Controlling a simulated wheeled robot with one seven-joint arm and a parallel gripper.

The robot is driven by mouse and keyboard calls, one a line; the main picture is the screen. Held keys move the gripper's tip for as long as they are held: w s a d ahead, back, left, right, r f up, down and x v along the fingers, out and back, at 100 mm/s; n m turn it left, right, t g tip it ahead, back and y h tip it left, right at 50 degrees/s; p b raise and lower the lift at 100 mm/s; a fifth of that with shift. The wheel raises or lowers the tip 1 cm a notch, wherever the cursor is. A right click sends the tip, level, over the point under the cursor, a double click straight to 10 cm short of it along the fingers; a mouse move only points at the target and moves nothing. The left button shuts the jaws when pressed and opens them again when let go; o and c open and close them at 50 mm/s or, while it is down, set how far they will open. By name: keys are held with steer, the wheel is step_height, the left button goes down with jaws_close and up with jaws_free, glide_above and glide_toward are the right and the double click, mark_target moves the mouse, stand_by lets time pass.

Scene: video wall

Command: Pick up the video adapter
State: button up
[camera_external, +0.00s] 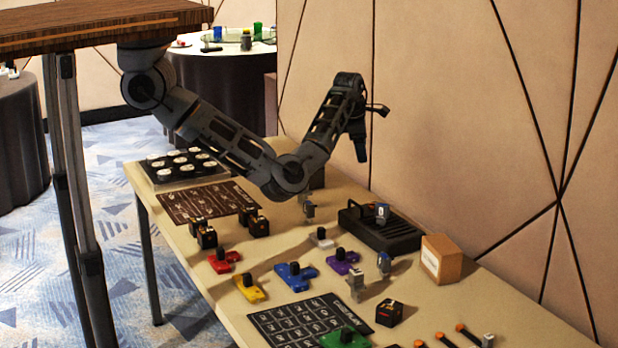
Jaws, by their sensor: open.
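Several small grey adapter-like pieces stand on the beige table (290,262); I cannot tell which one is the video adapter. One grey piece (309,209) stands near the back middle. A grey and blue piece (384,263) and a pale grey piece (356,279) stand near the wooden block. Another grey and blue piece (382,213) is at the black box. My gripper (361,155) points down, high above the table's back side, apart from all of these pieces. It is open; its fingers are small and dark here, and nothing shows between them.
A black slotted box (381,232) and a wooden block (441,259) stand by the wall. Coloured pieces with black knobs, including a blue one (295,274), crowd the middle. Black dice-like cubes (389,312), dark printed mats (208,201) and a tray of white-topped discs (182,168) also occupy the table.

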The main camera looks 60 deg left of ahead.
steer(key=s+a+n+t+y+p, duration=0.1)
steer(key=s+a+n+t+y, duration=0.15)
steer(key=a, duration=0.85)
steer(key=r+n+t+h+p, duration=0.25)
steer(key=t+h, duration=0.25)
steer(key=t, duration=0.3)
glide_above(305, 207)
steer(key=s, duration=0.4)
steer(key=shift+g, duration=0.25)
steer(key=f, duration=1.9)
steer(key=shift+s+a, duration=0.15)
steer(key=shift+a, duration=0.1)
steer(key=shift+w+f, duration=0.45)
steer(key=shift+w, duration=0.1)
steer(key=x, duration=0.6)
steer(key=shift+w+d, duration=0.25)
steer(key=shift+w, duration=0.05)
